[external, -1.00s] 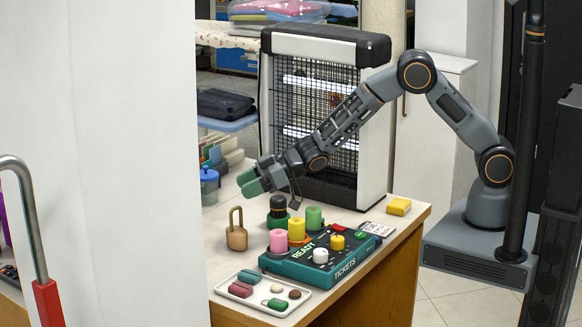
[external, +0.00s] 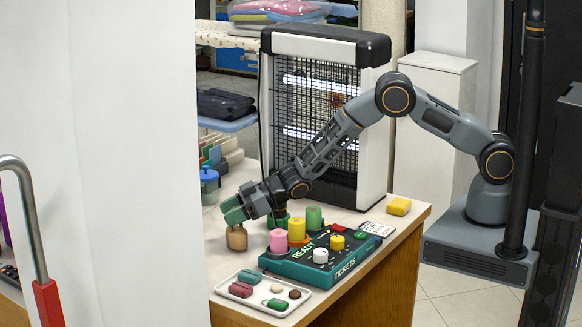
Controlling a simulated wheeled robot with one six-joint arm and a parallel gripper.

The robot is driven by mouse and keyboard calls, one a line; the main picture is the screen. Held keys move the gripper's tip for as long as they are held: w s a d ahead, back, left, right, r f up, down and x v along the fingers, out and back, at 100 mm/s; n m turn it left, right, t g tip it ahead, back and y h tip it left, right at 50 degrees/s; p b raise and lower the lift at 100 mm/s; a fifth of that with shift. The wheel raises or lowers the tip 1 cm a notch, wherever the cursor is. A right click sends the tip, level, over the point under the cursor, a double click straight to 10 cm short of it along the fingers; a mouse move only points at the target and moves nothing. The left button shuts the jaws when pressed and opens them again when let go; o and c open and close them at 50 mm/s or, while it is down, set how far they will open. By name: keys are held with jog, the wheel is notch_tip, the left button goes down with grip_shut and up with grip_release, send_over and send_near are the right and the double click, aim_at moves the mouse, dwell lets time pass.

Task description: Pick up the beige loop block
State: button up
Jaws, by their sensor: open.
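The beige loop block (external: 237,240) stands upright on the counter, left of the ticket box. Its rounded body shows below my gripper, and its upper loop is hidden behind the fingers. My gripper (external: 232,212) is open, with its green fingers right at the loop. I cannot tell whether the fingers touch the loop or whether it lies between them.
The green ticket box (external: 325,272) with pink, yellow, green and white cylinders stands close to the right. A white tray (external: 262,306) with small items lies in front. A caged light unit (external: 325,45) stands behind. A yellow block (external: 399,206) lies at right.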

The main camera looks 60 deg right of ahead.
jog(key=shift+c, duration=0.2)
grip_shut()
dwell(0.4)
